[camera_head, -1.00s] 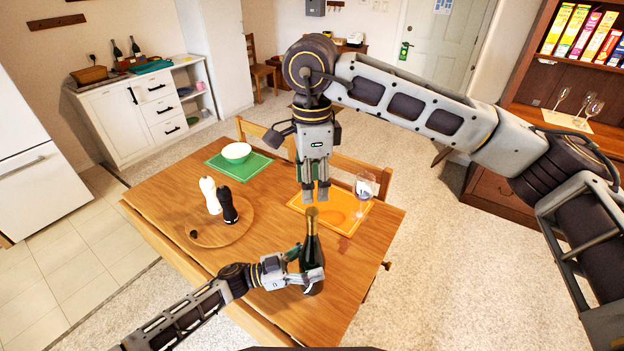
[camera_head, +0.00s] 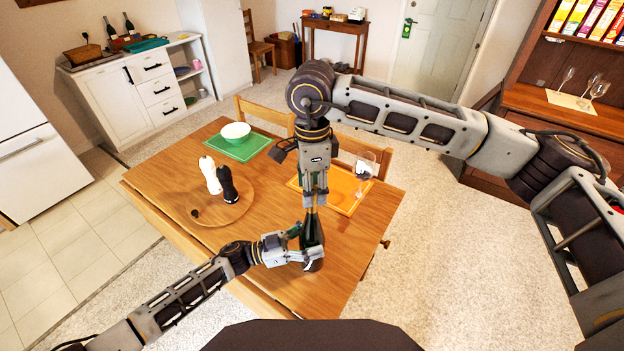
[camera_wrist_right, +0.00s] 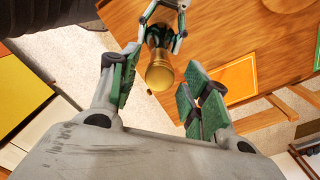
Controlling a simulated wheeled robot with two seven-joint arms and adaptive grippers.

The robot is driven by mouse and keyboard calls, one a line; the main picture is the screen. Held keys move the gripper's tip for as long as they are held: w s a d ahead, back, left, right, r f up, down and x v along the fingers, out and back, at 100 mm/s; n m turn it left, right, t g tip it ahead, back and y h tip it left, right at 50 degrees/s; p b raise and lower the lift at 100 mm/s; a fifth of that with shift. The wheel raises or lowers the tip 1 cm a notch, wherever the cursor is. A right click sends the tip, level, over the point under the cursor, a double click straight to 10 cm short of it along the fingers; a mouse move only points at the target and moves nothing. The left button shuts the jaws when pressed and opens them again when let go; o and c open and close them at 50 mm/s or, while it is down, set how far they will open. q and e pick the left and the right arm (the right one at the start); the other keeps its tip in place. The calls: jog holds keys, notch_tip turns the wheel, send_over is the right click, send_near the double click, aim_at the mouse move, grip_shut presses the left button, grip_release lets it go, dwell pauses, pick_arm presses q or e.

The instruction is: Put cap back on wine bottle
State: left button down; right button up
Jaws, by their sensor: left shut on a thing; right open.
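A dark green wine bottle (camera_head: 313,230) stands upright near the table's front right part. Its gold top (camera_wrist_right: 159,76) shows in the right wrist view; I cannot tell whether this is a separate cap or the neck's foil. My left gripper (camera_head: 310,257) is shut on the bottle's body from the left. My right gripper (camera_head: 315,203) points down at the bottle's neck, open, with the gold top between its fingers in the wrist view. I see nothing held in it. A small dark brown piece (camera_head: 194,213), too small to identify, lies on the round wooden board (camera_head: 222,216).
A white and a black mill (camera_head: 228,185) stand on the round board. A white bowl (camera_head: 235,131) sits on a green mat (camera_head: 240,149). A wine glass (camera_head: 364,168) stands by the orange mat (camera_head: 335,188) behind the bottle. The table (camera_head: 265,214) is bare between board and bottle.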

grip_shut()
dwell(0.4)
jog(key=shift+o, duration=0.4)
grip_release()
jog(key=shift+r, duration=0.15)
notch_tip(320, 180, up, 12)
dwell(0.6)
pick_arm(q)
jog(key=shift+c, duration=1.2)
grip_release()
pick_arm(e)
jog(key=shift+f, duration=0.2)
